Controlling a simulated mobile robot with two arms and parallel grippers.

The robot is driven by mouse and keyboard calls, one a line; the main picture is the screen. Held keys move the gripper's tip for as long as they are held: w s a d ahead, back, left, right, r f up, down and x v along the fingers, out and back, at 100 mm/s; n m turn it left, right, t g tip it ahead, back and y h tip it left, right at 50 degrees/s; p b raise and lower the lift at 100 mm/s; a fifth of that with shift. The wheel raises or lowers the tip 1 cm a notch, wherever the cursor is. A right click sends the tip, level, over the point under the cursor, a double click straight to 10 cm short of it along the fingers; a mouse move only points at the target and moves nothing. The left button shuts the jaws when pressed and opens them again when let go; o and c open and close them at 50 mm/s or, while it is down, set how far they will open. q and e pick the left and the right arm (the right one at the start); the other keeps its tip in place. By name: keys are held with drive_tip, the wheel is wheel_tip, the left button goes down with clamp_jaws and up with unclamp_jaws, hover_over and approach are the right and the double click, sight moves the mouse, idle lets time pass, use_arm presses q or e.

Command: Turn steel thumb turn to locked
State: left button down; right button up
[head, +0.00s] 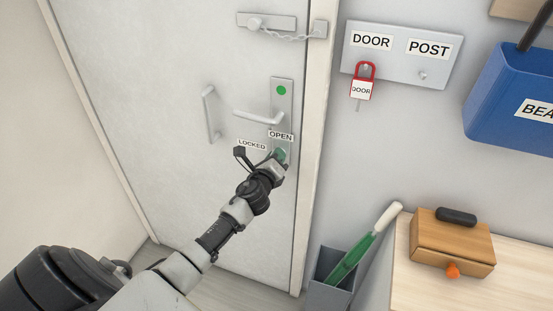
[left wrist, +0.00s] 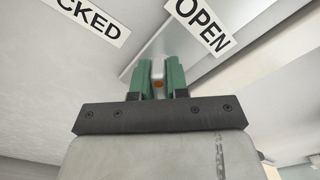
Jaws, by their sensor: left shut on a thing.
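The white door (head: 165,100) has a tall steel lock plate (head: 281,105) with a green dot near its top and a lever handle (head: 257,118). The label OPEN (head: 281,135) sits low on the plate, and the label LOCKED (head: 252,145) is to its left. My left gripper (head: 280,156) is at the plate just below OPEN. In the left wrist view its green fingers (left wrist: 158,82) are closed around the steel thumb turn (left wrist: 158,71), with a small orange-red spot between them. The thumb turn is mostly hidden by the fingers, so its exact angle is unclear. My right gripper is out of view.
A door chain (head: 290,36) spans to the frame above. A pull handle (head: 211,114) is left. Right are a key board (head: 395,57) with a red tag (head: 364,70), a blue bin (head: 510,95), a grey holder (head: 330,285) and a wooden box (head: 452,240) on a table.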

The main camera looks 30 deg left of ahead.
use_arm(q)
drive_tip(key=n, duration=0.3)
drive_tip(key=shift+f+n+b, duration=0.15)
drive_tip(key=shift+n+b, duration=0.15)
drive_tip(key=shift+n, duration=1.9)
drive_tip(key=c, duration=1.1)
unclamp_jaws()
drive_tip(key=b+v, duration=0.1)
drive_tip(key=v, duration=1)
drive_tip(key=shift+b, duration=0.3)
drive_tip(key=shift+w+f, duration=0.1)
